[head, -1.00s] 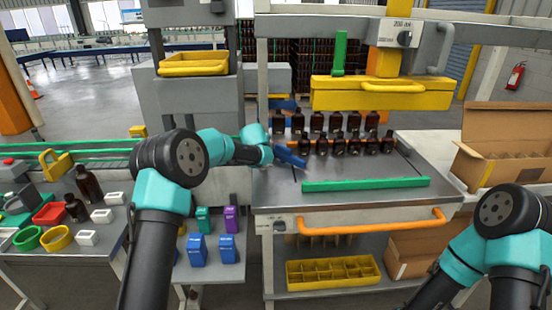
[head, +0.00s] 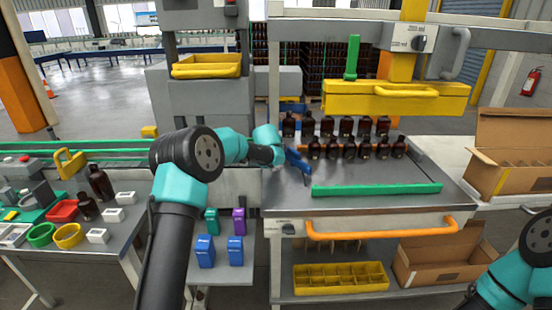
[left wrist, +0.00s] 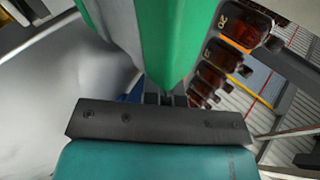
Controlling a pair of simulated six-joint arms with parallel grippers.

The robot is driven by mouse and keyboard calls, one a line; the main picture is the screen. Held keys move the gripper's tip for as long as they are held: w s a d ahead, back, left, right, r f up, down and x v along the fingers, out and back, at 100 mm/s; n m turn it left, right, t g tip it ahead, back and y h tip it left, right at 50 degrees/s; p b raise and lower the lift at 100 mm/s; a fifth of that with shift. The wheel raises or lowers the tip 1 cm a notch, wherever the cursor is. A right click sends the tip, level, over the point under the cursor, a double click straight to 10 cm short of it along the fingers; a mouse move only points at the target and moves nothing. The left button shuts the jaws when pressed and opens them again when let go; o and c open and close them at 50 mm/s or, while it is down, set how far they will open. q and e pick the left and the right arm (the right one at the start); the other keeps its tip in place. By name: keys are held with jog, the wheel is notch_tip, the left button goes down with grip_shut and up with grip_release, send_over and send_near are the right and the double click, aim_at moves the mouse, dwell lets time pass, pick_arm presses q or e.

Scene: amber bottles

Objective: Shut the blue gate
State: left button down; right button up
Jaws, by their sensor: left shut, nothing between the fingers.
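The blue gate (head: 298,160) is a short blue bar at the left side of the steel table, left of the front bottles. It slants down to the right, at an angle to the table's edge. My left gripper (head: 281,158) is shut and empty, close against the gate's left end; I cannot tell whether they touch. In the left wrist view the shut fingertips (left wrist: 165,99) are small and dark, with a bit of blue (left wrist: 134,92) just left of them. My right gripper is out of view; only my right arm shows.
Two rows of amber bottles (head: 347,149) stand right of the gate. A green bar (head: 376,190) lies along the table's front. A yellow beam (head: 396,101) hangs above the bottles. Another blue piece (head: 293,108) is behind them. The table's front left surface (head: 280,195) is clear.

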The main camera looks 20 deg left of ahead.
pick_arm(q)
jog(key=v, duration=1.7)
jog(key=shift+r, duration=0.15)
jog(key=shift+s, duration=0.15)
